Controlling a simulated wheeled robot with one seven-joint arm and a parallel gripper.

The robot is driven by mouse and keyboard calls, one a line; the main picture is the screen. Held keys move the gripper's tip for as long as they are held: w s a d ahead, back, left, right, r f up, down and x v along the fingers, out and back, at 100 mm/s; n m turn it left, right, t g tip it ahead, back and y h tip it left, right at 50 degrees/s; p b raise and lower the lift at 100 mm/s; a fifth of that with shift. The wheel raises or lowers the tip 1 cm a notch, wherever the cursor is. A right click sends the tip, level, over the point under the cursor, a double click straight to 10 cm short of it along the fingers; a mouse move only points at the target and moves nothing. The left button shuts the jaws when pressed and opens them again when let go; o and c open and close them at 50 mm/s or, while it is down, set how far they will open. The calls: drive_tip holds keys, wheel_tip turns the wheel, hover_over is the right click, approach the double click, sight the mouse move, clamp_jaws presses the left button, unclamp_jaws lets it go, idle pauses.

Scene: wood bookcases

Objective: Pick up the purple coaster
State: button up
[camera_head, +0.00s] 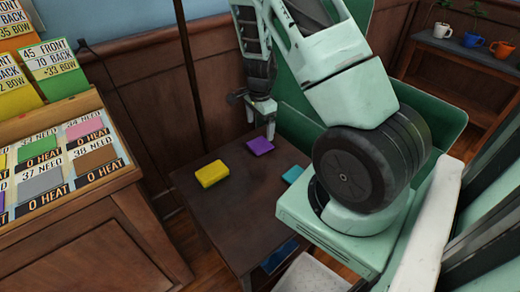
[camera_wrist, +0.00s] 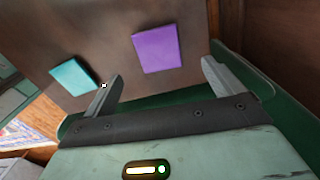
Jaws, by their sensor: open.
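The purple coaster (camera_head: 259,146) lies flat on the dark wood table (camera_head: 234,224) near its back edge. In the wrist view the purple coaster (camera_wrist: 157,49) shows ahead of the space between my fingers, nearer the left finger. My gripper (camera_head: 262,110) hangs above and just behind the coaster in the head view, apart from it. In the wrist view my gripper (camera_wrist: 162,72) has its fingers spread wide with nothing between them.
A yellow block (camera_head: 212,174) lies on the table left of the coaster. A teal coaster (camera_head: 292,174) lies to the right, partly near my body; it also shows in the wrist view (camera_wrist: 74,77). A wood display case (camera_head: 90,230) stands at left. Dark wall panelling (camera_head: 150,85) stands behind the table.

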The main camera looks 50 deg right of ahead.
sight(260, 145)
wheel_tip(260, 145, down, 8)
drive_tip(key=shift+s+a+r+b, duration=0.1)
drive_tip(key=shift+r+b, duration=0.15)
drive_tip(key=shift+b, duration=0.7)
drive_tip(key=shift+r, duration=0.1)
drive_tip(key=c, duration=1.1)
